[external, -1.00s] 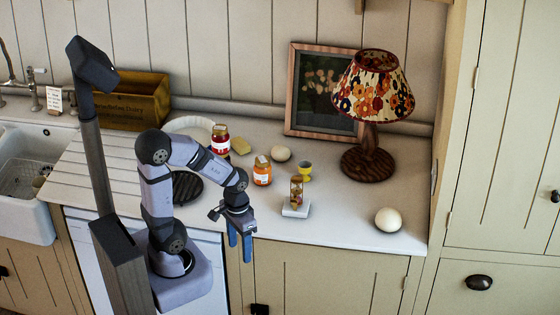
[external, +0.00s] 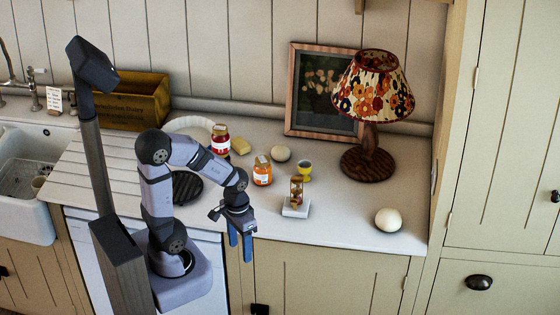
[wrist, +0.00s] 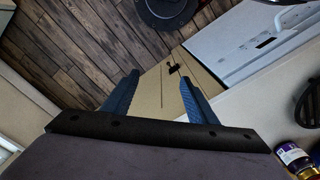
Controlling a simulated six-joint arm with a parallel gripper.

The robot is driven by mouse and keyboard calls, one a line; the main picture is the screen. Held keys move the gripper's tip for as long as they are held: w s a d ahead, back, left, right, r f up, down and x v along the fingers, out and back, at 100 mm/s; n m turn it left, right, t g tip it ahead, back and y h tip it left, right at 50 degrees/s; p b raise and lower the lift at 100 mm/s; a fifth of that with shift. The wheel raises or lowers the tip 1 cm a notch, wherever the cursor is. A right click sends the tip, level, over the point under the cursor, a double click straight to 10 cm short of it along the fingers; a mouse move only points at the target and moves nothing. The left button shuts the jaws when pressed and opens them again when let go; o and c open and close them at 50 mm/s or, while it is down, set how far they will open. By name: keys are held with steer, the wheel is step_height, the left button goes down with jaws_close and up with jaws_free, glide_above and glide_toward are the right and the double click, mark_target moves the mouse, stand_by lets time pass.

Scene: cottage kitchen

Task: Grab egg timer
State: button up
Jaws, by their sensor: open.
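The egg timer (external: 296,189) is a small sand timer with a wooden-looking frame. It stands upright on a small white square block (external: 296,208) near the front of the counter. My gripper (external: 241,247) hangs to the left of it and lower, over the counter's front edge, with its blue fingers pointing down. In the wrist view, the two blue fingers (wrist: 158,95) are apart with nothing between them. The egg timer does not show in the wrist view.
An orange jar (external: 262,172), a red jar (external: 220,140), a yellow egg cup (external: 305,171) and a pale ball (external: 280,154) stand behind the timer. A larger pale ball (external: 388,220) and a lamp (external: 368,163) are to the right. The counter front between timer and ball is clear.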

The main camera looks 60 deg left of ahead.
steer(key=w+a+r+t+y+b, duration=0.1)
steer(key=w+a+r+t, duration=0.4)
steer(key=w, duration=0.4)
steer(key=w+a+r+t+b, duration=0.2)
steer(key=w+a+t, duration=0.3)
steer(key=w+a, duration=0.25)
steer(key=w+a+r+t+y+b, duration=0.1)
steer(key=w+a+r+t, duration=0.35)
steer(key=w, duration=0.45)
steer(key=m+h+b, duration=0.7)
steer(key=h+b, duration=0.2)
steer(key=h, duration=0.3)
glide_toward(297, 179)
steer(key=x, duration=0.3)
steer(key=shift+t, duration=0.25)
steer(key=shift+f+p+x, duration=0.1)
steer(key=shift+p+x, duration=0.5)
steer(key=shift+x, duration=1.15)
steer(key=shift+f+p+x, duration=0.15)
steer(key=shift+p+x, duration=0.45)
steer(key=shift+x, duration=1.15)
steer(key=shift+s+d, duration=0.1)
jaws_close()
